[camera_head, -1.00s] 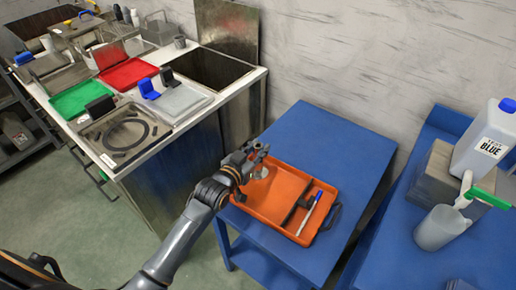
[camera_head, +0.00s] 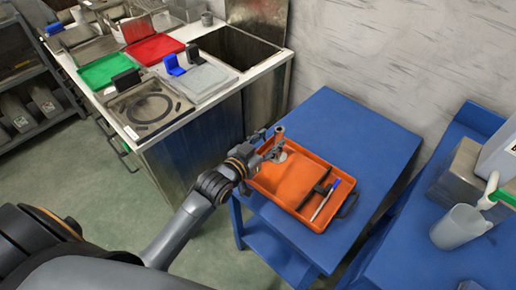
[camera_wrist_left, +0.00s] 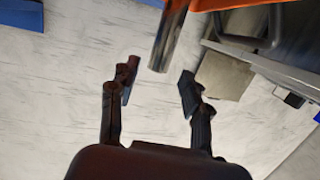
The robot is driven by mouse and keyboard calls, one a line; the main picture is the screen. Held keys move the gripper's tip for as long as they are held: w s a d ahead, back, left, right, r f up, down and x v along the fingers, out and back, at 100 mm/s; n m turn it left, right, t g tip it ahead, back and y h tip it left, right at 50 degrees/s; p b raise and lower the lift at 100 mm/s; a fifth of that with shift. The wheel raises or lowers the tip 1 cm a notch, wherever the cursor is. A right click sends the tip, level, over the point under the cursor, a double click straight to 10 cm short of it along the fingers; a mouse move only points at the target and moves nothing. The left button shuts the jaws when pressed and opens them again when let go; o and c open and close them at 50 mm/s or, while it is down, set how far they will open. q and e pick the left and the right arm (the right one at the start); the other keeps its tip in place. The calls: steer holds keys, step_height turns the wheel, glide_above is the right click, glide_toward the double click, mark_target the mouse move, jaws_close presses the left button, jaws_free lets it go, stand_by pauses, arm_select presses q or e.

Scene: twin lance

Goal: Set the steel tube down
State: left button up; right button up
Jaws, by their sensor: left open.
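The steel tube (camera_head: 279,136) stands upright at the far left corner of the orange tray (camera_head: 264,187), on the blue table. My left gripper (camera_head: 268,143) is open at the tray's left edge, close beside the tube. In the left wrist view, the picture is turned over: the tube (camera_wrist_left: 169,40) comes down from the orange tray (camera_wrist_left: 235,3), and its free end lies between the spread fingers of my left gripper (camera_wrist_left: 158,72). I see a gap on each side of the tube. My right gripper is not in view.
A black tool (camera_head: 314,189) and a blue-capped pen (camera_head: 325,200) lie in the tray. The blue table (camera_head: 345,125) is clear behind it. A steel counter with a sink (camera_head: 215,48) stands at left.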

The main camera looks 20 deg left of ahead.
arm_select(q)
steer(key=v, duration=0.6)
steer(key=shift+s, duration=0.15)
